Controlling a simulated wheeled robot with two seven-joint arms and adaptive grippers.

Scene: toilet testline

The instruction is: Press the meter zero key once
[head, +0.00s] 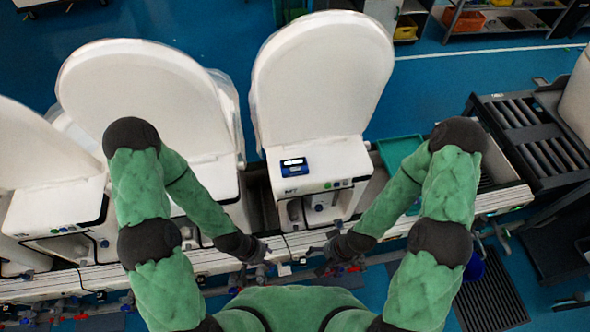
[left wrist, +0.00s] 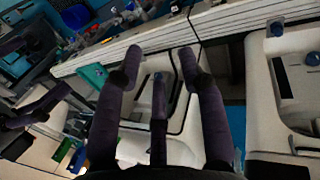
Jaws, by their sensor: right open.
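The meter (head: 294,166) is a small dark-blue device with a pale display, lying on the flat top of the middle white toilet unit (head: 320,80), in front of its raised lid. Its individual keys are too small to tell apart. My left gripper (head: 264,256) is low in front of that unit, nearer to me than the meter and apart from it. In the left wrist view my left gripper (left wrist: 158,70) has its dark purple fingers spread, with nothing between them. My right gripper (head: 326,258) is open, also low in front of the unit, right of the left one.
More white toilet units stand to the left (head: 150,95) and far left (head: 45,160). Green and blue buttons sit on the middle unit's right front edge. A pale line rail (head: 215,262) runs across the front. A green tray (head: 400,150) and dark roller conveyor (head: 540,135) are to the right.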

